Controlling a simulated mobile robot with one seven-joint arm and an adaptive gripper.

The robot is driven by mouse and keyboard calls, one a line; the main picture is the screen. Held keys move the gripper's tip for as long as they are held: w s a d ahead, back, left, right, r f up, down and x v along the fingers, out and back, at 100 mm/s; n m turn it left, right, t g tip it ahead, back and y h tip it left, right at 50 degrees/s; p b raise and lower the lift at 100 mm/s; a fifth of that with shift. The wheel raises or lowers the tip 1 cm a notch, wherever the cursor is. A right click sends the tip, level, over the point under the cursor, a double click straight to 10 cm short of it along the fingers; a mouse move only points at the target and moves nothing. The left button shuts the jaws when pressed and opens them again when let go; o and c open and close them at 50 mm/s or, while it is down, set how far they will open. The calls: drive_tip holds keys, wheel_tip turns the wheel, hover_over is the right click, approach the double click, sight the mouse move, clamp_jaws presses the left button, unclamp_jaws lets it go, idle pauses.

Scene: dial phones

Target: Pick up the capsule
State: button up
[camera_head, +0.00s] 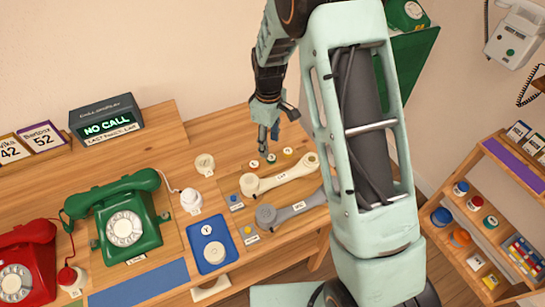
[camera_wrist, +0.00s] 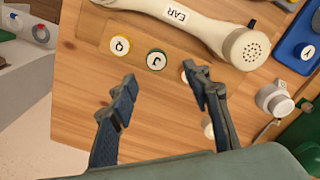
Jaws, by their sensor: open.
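Small round capsule-like discs with lettered white faces lie in a row on the wooden board; I cannot tell which one the task means. In the wrist view they are a yellow-rimmed Q disc (camera_wrist: 121,45), a green-rimmed J disc (camera_wrist: 156,59) and a red-rimmed disc (camera_wrist: 184,76) partly hidden by the right finger. The head view shows the yellow disc (camera_head: 288,151), the green disc (camera_head: 271,158) and the red disc (camera_head: 254,164). My gripper (camera_wrist: 159,79) is open and empty, pointing down over the row; it also shows in the head view (camera_head: 267,148).
A blue tray (camera_head: 213,262), a white labelled piece (camera_head: 191,200) and a pale round piece (camera_head: 205,162) stand left. Green (camera_head: 125,222) and red (camera_head: 25,262) telephones stand farther left.

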sight(271, 157)
drive_tip(key=shift+w+d+f+p, duration=0.15)
drive_tip(key=shift+f+p, duration=0.2)
drive_tip(key=shift+f, duration=1.25)
drive_tip(key=shift+d+f+p, duration=0.15)
drive_tip(key=shift+f+p, duration=0.2)
drive_tip(key=shift+f, duration=1.25)
drive_tip(key=shift+c, duration=0.3)
drive_tip(key=c, duration=1)
